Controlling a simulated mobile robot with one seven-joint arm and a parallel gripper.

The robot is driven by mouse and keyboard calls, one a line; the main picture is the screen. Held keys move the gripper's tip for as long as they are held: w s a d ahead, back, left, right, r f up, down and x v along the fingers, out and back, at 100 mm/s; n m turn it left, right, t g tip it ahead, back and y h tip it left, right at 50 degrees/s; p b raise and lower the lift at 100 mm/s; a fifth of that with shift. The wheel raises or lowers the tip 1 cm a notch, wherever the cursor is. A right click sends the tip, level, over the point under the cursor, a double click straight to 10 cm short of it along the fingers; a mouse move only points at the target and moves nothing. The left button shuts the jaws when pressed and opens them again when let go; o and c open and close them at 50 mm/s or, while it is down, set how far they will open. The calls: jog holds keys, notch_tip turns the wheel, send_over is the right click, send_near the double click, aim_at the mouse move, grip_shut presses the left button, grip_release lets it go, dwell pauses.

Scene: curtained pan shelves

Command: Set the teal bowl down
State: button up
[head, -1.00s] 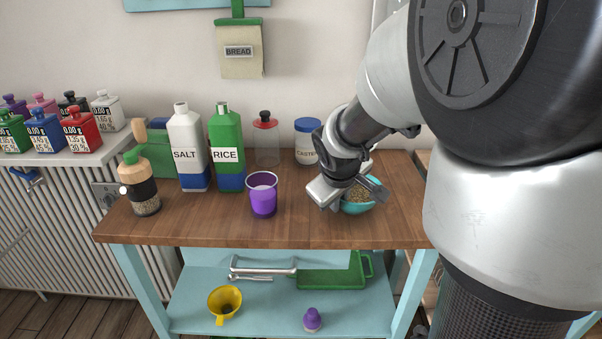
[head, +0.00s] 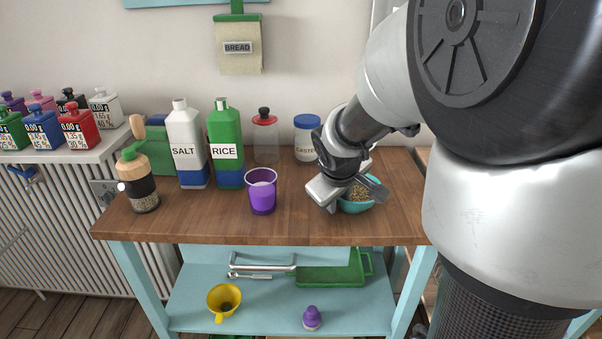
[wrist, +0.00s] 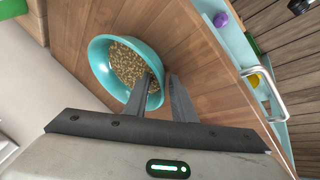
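The teal bowl (head: 357,207), filled with brown grain-like pieces, appears to rest upright on the wooden tabletop, right of the purple cup. My gripper (head: 352,197) is low at the bowl and covers part of it in the head view. In the wrist view, the bowl (wrist: 99,58) lies ahead of my gripper (wrist: 161,76). One finger reaches over the inside of the bowl and the other is outside its right rim. The fingers are apart, with a narrow gap beside the rim. The bowl's underside is hidden.
The purple cup (head: 261,192) stands left of the bowl. Behind are the salt bottle (head: 187,150), rice bottle (head: 226,150), red-lidded jar (head: 265,138) and blue-lidded jar (head: 307,138). A pepper mill (head: 138,180) stands at left. The tabletop (head: 215,228) is clear along the front.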

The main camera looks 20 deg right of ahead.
jog(key=shift+o, duration=0.5)
jog(key=shift+f, duration=0.15)
jog(key=shift+s+a, duration=0.1)
jog(key=p+v, duration=0.4)
jog(key=v, duration=1.3)
jog(key=shift+r, duration=0.4)
jog(key=shift+c, duration=0.3)
grip_shut()
